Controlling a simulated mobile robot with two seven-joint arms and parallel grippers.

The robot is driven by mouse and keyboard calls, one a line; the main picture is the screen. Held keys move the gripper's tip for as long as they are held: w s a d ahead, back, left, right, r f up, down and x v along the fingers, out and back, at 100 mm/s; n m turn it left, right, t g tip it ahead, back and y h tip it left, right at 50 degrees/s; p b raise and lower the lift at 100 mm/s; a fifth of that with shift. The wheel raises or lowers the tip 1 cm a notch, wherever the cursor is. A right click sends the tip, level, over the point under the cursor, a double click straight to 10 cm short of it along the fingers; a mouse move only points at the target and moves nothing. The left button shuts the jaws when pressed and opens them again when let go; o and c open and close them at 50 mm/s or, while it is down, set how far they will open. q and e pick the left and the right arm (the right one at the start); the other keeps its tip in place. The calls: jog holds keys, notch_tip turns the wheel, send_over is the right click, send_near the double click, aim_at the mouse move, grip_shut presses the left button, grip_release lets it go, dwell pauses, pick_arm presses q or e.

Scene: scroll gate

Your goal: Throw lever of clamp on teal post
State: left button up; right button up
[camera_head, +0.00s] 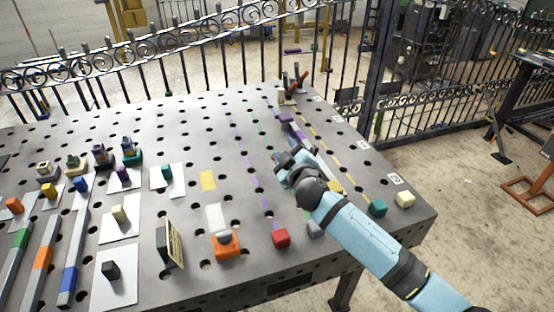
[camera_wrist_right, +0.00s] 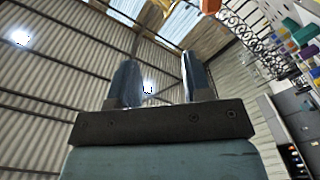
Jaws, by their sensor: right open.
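My right gripper (camera_head: 280,156) is over the middle-right of the perforated table, apart from the small clamp-like pieces. In the right wrist view its two fingers (camera_wrist_right: 155,82) are spread with nothing between them. A small piece with a teal base and dark top (camera_head: 131,151) stands at the back left of the table; I cannot make out its lever. A clamp with a red lever (camera_head: 299,82) stands at the far back edge; its post colour is unclear. A teal block (camera_head: 378,208) sits near the right edge. My left gripper is not in view.
Several coloured blocks on white cards, and long bars (camera_head: 70,265), fill the left side. An orange piece (camera_head: 225,243) and a red block (camera_head: 281,238) sit near the front. A scroll-topped fence (camera_head: 180,55) runs behind the table (camera_head: 185,115). The back middle of the table is clear.

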notch_tip(320, 180, down, 9)
jog(key=shift+w+r+b, duration=0.1)
jog(key=shift+r+b, duration=0.05)
jog(key=shift+b, duration=0.85)
jog(key=x, duration=0.6)
jog(key=shift+w+a+r, duration=0.1)
jog(key=shift+w+r, duration=0.1)
jog(key=shift+r, duration=0.15)
jog(key=shift+w+a+r, duration=0.1)
jog(key=shift+w+a, duration=0.05)
jog(key=shift+w, duration=0.4)
grip_shut()
